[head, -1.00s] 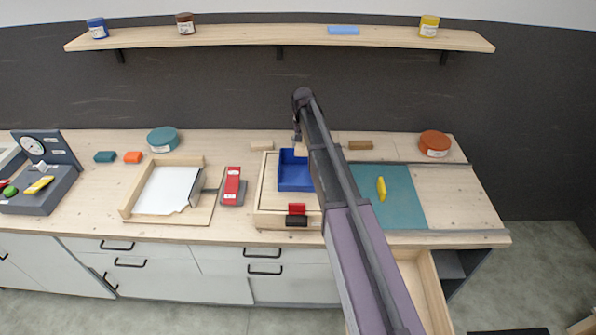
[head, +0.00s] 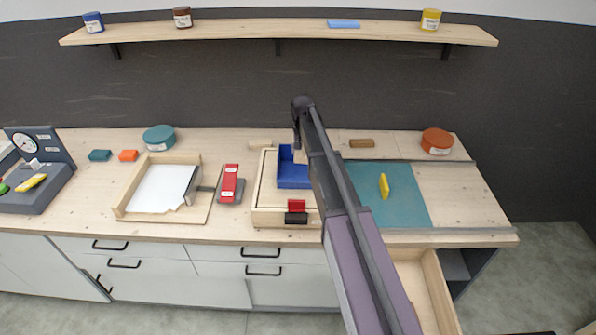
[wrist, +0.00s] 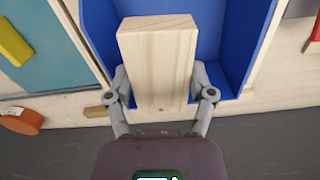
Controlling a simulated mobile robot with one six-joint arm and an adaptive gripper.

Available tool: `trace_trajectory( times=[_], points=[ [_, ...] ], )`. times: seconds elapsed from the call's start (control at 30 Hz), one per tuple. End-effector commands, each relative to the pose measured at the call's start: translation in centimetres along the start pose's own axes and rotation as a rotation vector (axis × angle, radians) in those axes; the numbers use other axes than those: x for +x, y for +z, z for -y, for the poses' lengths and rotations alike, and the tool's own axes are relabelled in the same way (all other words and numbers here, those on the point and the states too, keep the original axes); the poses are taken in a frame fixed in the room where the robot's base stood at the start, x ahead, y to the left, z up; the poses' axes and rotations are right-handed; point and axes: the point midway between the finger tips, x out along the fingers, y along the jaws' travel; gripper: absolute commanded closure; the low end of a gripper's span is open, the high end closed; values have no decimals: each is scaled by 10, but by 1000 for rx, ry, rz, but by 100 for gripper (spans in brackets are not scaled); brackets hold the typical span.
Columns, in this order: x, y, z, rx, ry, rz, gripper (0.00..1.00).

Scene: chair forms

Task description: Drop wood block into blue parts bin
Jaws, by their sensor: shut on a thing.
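The wood block (wrist: 158,62) is pale and is held upright between the fingers of my gripper (wrist: 160,95) in the wrist view. The blue parts bin (head: 291,175) sits inside a pale wooden tray on the bench in the head view. In the wrist view the bin (wrist: 236,45) lies behind and around the block, so the block appears over the bin's end. I cannot tell how high the block is above the bin floor. In the head view my arm covers the bin's right side, and the fingers are hard to make out.
A teal mat (head: 400,205) with a yellow piece (head: 384,185) lies to the right. A brown block (head: 362,143) and an orange round tin (head: 437,141) stand behind it. A red stapler-like object (head: 230,183) and a paper tray (head: 165,187) are to the left. A shelf (head: 250,35) runs above.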

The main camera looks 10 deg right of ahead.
Motion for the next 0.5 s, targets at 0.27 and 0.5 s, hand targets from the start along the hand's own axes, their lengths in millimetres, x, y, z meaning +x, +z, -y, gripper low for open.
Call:
trace_trajectory(
  times=[0.27, 0.5],
  points=[
    [4, 0, 0, -1, 0, 0, 78],
    [4, 0, 1, -1, 0, 0, 15]
  ],
)
